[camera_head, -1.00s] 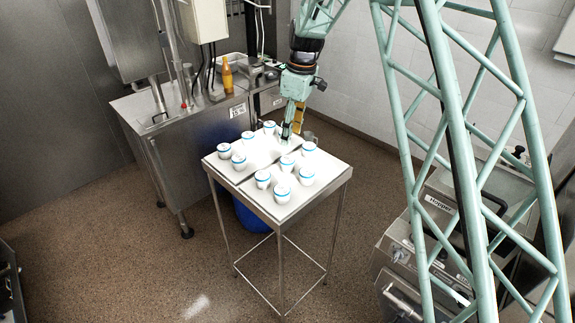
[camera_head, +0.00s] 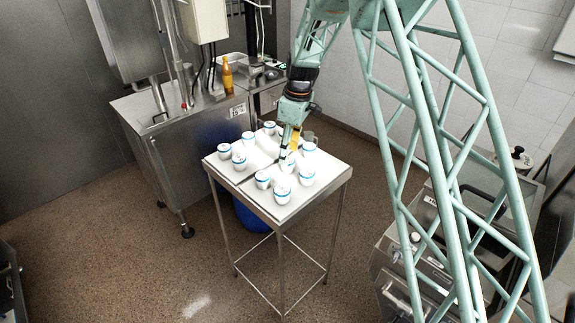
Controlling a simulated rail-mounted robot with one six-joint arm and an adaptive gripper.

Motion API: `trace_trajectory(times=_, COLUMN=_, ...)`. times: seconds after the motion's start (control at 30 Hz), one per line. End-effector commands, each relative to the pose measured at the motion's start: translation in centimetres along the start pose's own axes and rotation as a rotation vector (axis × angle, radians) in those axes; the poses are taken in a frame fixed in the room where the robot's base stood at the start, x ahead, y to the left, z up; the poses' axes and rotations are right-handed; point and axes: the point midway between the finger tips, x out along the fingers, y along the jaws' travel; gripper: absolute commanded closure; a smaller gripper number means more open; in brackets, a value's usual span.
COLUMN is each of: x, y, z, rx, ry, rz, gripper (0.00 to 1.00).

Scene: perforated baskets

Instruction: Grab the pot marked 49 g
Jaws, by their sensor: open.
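Several white pots with blue bands stand upright on a small white-topped table (camera_head: 318,193). One pot (camera_head: 282,193) is at the front, one (camera_head: 263,179) left of it and one (camera_head: 307,176) to its right. Others stand at the left (camera_head: 239,161) and at the back (camera_head: 270,128). The marks on the pots are too small to read, so I cannot tell which is 49 g. My gripper (camera_head: 285,152) points down among the pots near the table's middle, open. It partly hides a pot (camera_head: 288,166) just below it; I cannot tell whether they touch.
A steel cabinet (camera_head: 185,150) with an orange bottle (camera_head: 227,75) stands behind left of the table. A blue drum (camera_head: 248,216) is under the table. A machine (camera_head: 425,245) stands at the right. The floor in front is clear.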

Motion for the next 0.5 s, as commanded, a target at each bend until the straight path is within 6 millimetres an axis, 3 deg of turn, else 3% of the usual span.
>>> trace_trajectory(times=0.5, x=0.54, y=-0.06, z=0.01, rx=0.0, ry=0.0, rz=-0.001, gripper=0.52)
